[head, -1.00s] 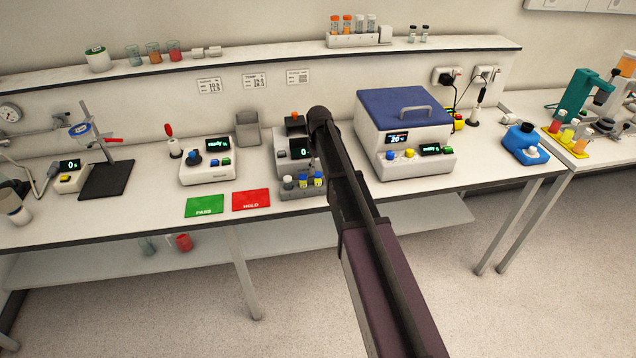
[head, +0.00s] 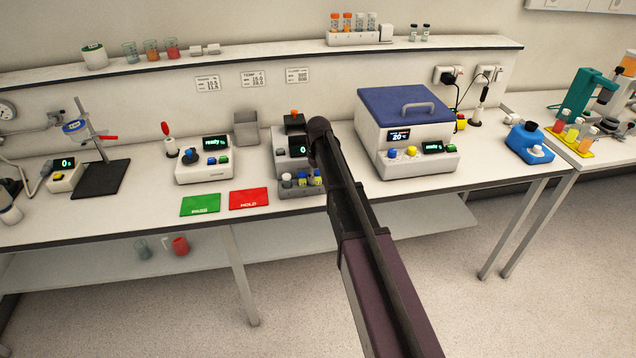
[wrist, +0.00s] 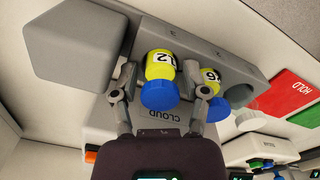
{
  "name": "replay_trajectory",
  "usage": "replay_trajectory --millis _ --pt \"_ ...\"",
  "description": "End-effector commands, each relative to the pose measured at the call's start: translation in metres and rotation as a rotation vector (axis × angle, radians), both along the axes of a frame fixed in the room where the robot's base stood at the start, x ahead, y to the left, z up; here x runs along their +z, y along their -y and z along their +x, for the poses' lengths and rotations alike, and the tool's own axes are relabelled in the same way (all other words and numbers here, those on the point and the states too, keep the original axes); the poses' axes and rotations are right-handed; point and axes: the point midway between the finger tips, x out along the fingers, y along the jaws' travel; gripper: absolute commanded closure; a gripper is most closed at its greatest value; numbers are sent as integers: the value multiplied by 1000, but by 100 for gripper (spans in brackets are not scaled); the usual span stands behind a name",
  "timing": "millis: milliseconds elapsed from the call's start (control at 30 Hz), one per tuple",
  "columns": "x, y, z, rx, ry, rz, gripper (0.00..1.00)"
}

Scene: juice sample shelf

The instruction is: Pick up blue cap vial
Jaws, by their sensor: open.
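Two vials with yellow bodies and blue caps show in the wrist view. The nearer blue cap vial (wrist: 158,80), with "12" on its label, lies between the spread fingers of my gripper (wrist: 160,84). I cannot tell whether the fingers touch it. The second blue cap vial (wrist: 211,96) is just outside the right finger. In the head view small vials (head: 302,181) stand in a grey rack (head: 302,193) at the front of the device marked "CLOUD" in the wrist view. My arm hides part of that area, and my gripper's fingers cannot be made out there.
A green PASS mat (head: 200,205) and a red HOLD mat (head: 248,198) lie left of the rack. A white device with a blue lid (head: 400,105) stands close on the right. A grey open bin (head: 246,128) is behind. Bare bench lies in front of the mats.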

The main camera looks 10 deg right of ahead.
Motion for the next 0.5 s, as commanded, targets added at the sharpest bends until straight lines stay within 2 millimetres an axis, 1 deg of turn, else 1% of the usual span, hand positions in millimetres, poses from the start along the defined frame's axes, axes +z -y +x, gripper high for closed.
replay_trajectory --millis 467,500 --pt "0 0 0 0 0 0 41" --pt "0 0 0 0 0 0 53"
